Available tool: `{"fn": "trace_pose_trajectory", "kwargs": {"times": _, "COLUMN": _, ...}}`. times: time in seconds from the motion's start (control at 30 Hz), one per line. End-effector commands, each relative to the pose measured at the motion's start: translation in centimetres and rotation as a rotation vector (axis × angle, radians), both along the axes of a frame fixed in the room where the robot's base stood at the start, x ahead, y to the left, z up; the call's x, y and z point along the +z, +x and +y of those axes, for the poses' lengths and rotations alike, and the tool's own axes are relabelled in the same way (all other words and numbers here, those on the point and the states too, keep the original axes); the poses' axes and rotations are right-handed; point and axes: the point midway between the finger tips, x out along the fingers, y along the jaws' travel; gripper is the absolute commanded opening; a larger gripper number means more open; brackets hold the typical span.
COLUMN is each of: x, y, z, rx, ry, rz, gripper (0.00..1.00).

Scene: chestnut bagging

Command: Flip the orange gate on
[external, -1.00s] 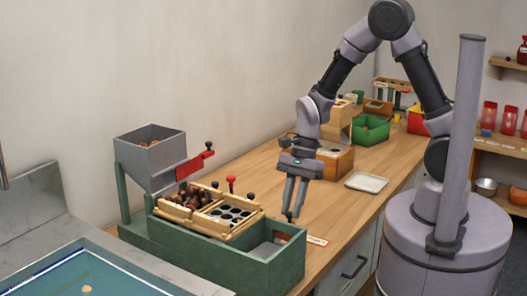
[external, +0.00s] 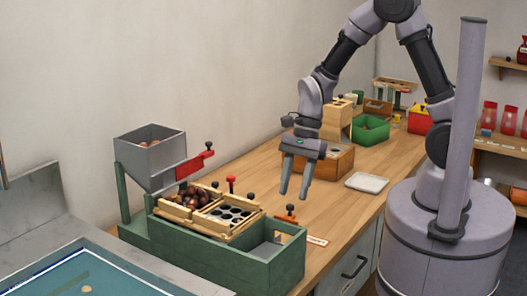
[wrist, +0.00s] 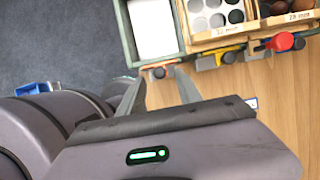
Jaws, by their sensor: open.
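The orange gate (external: 286,218) is at the right end of the green sorting box (external: 283,266), with its dark knob standing up above the box's rim. In the wrist view the orange gate (wrist: 150,68) shows at the lower edge of the box, its round knob between and just beyond my fingertips. My gripper (external: 294,197) is open and empty, pointing down above and close to the gate. In the wrist view my gripper's two fingers (wrist: 160,78) are spread apart. I cannot tell whether either finger touches the knob.
A wooden tray with dark holes (external: 228,217) and chestnuts (external: 188,195) sit in the box's left part. Red-knobbed (wrist: 280,42) and yellow (wrist: 230,56) levers line the same edge. A grey hopper (external: 150,150) stands at left.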

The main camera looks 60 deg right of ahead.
Motion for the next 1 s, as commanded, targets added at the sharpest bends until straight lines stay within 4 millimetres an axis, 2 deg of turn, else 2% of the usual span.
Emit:
{"fn": "trace_pose_trajectory", "kwargs": {"times": 0.03, "x": 2.4, "y": 0.1, "z": -0.6, "rx": -0.002, "ry": 0.000, "rz": -0.005, "gripper": 0.41}}
{"fn": "trace_pose_trajectory", "kwargs": {"times": 0.2, "x": 7.9, "y": 0.1, "z": -2.9, "rx": -0.003, "ry": 0.000, "rz": -0.004, "gripper": 0.41}}
{"fn": "trace_pose_trajectory", "kwargs": {"times": 0.4, "x": 12.3, "y": 0.1, "z": -4.9, "rx": -0.002, "ry": 0.000, "rz": -0.002, "gripper": 0.41}}
{"fn": "trace_pose_trajectory", "kwargs": {"times": 0.57, "x": 13.7, "y": 0.0, "z": -5.6, "rx": -0.001, "ry": 0.000, "rz": -0.002, "gripper": 0.41}}
{"fn": "trace_pose_trajectory", "kwargs": {"times": 1.0, "x": 13.7, "y": 0.0, "z": -5.6, "rx": 0.001, "ry": 0.000, "rz": -0.002, "gripper": 0.41}}
